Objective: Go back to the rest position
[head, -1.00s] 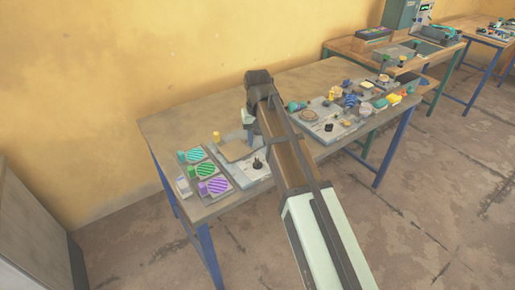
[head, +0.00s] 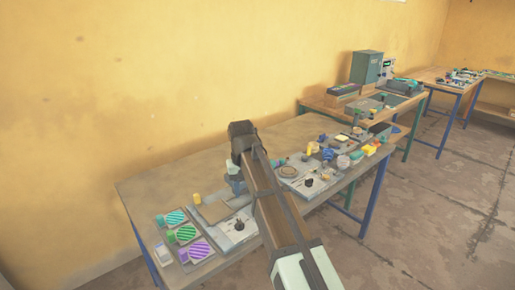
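My arm reaches from the bottom of the head view over the worktable (head: 150,187) and bends down at its dark far joint. A pale lower part of the arm shows just left of the forearm. The fingertips are hidden behind my arm or too small to make out, so I cannot tell whether the gripper is open or shut. Below and left of the arm is a grey station with a brown square pad (head: 214,211) and a black knob (head: 239,225). Three striped plates lie at the table's left end: teal (head: 175,218), green (head: 186,234) and purple (head: 199,250).
A yellow piece (head: 197,198) stands beside the brown pad. Right of my arm, a grey board (head: 290,170) and several small coloured parts crowd the table. Further benches stand behind, one with a green-grey cabinet (head: 367,67). The table's back left is clear.

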